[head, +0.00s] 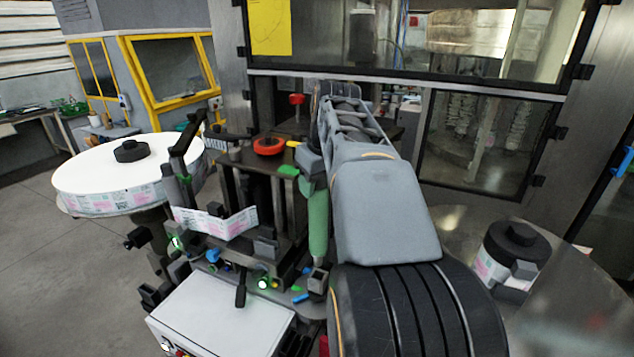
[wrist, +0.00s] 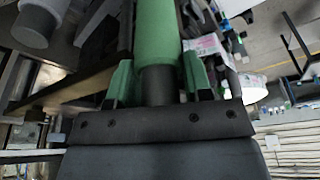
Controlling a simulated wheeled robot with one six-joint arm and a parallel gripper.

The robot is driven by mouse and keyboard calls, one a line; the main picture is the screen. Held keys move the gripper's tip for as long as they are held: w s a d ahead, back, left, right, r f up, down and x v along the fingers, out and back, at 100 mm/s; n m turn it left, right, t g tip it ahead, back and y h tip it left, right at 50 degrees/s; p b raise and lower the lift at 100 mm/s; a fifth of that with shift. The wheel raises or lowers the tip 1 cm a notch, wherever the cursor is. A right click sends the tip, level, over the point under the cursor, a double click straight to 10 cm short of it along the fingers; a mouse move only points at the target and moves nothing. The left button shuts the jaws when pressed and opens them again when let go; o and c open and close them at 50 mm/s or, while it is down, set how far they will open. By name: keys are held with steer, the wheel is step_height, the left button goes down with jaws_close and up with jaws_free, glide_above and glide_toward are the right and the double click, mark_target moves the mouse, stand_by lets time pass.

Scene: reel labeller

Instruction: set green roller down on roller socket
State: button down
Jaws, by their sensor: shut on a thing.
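The green roller (head: 317,225) hangs roughly upright below my gripper (head: 303,168) in the head view, at the right side of the labelling machine. In the wrist view the roller (wrist: 157,32) runs away from my gripper (wrist: 157,80). The green-tipped fingers are closed on either side of its dark end shaft. A dark block (head: 318,283) sits just under the roller's lower end. I cannot tell whether it is the roller socket or whether the roller touches it.
A large white label reel (head: 90,180) stands at the left, with its label strip (head: 215,222) running into the machine. A white control box (head: 220,318) is in front. A smaller reel (head: 493,265) stands at the right. A glazed metal enclosure (head: 475,135) closes off the back.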

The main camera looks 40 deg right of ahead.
steer(key=shift+s+r, duration=0.1)
steer(key=shift+r, duration=0.1)
steer(key=shift+c, duration=2.3)
jaws_free()
steer(key=v, duration=1.3)
steer(key=shift+r, duration=0.4)
steer(key=s+a+f+b, duration=0.1)
steer(key=a+f, duration=0.5)
steer(key=f, duration=0.5)
steer(key=s+a+f+t+b, duration=0.1)
steer(key=a+f, duration=0.4)
steer(key=f, duration=0.6)
steer(key=s+a+f+b, duration=0.1)
steer(key=a+f+b, duration=0.1)
steer(key=a+f, duration=0.4)
step_height(320, 180, down, 5)
steer(key=shift+s+a+f+t, duration=0.15)
steer(key=shift+s+a+t, duration=0.15)
